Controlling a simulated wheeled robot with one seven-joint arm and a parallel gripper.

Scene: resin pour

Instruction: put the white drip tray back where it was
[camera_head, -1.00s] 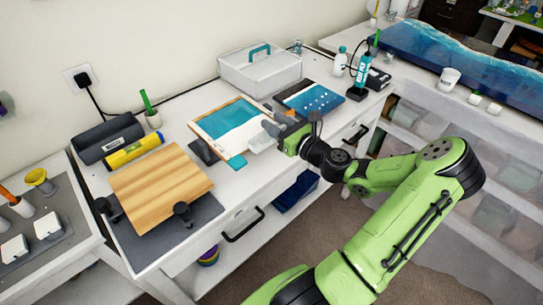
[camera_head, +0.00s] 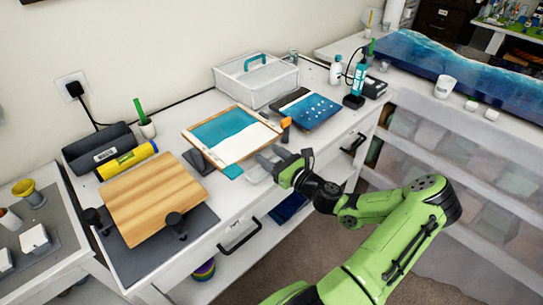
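My gripper (camera_head: 271,161) is at the front edge of the white workbench, just right of the teal-and-white board. A small pale, flat piece (camera_head: 256,174), which looks like the white drip tray, sits at its fingertips. The gripper appears shut on it, though the arm and fingers hide much of the piece. I cannot tell whether the tray touches the bench. The teal-and-white board (camera_head: 228,134) lies tilted on a dark support (camera_head: 198,163), with a small teal piece (camera_head: 233,171) at its near corner.
An orange-topped tool (camera_head: 286,124) stands just behind my gripper. A wooden board (camera_head: 152,196) on a grey mat, with black knobs, fills the left. A drawer handle (camera_head: 240,236) sticks out in front.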

